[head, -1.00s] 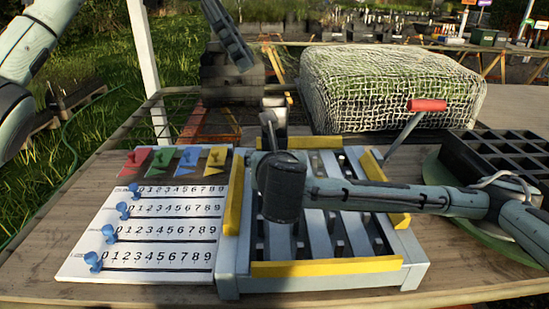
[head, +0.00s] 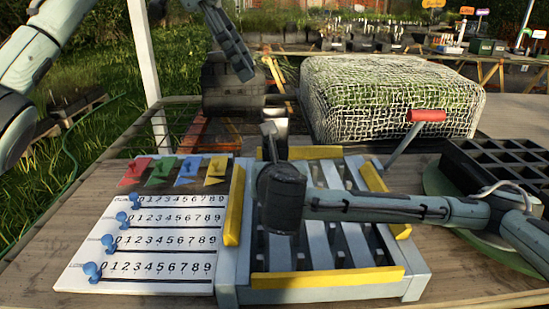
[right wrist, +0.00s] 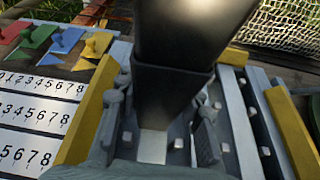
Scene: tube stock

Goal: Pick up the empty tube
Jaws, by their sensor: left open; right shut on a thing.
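A dark, square-sided tube (right wrist: 178,45) stands tall in the right wrist view, with a rim or step across its middle. My right gripper (right wrist: 160,125) is shut on it above the slatted grey rack (right wrist: 255,135); its grey fingers flank the lower part. In the head view my right gripper (head: 271,142) is over the back half of the rack (head: 318,283), with a small part of the tube (head: 275,112) showing beyond it. Whether the tube is empty cannot be seen. My left gripper (head: 240,62) hangs open at the upper left, away from the rack.
A white number board (head: 150,235) with blue pegs and coloured flags lies left of the rack. A netted block (head: 390,95) stands behind. A red-handled lever (head: 427,116) and a black cell tray (head: 500,155) are at the right. A dark stack (head: 230,97) stands behind the left gripper.

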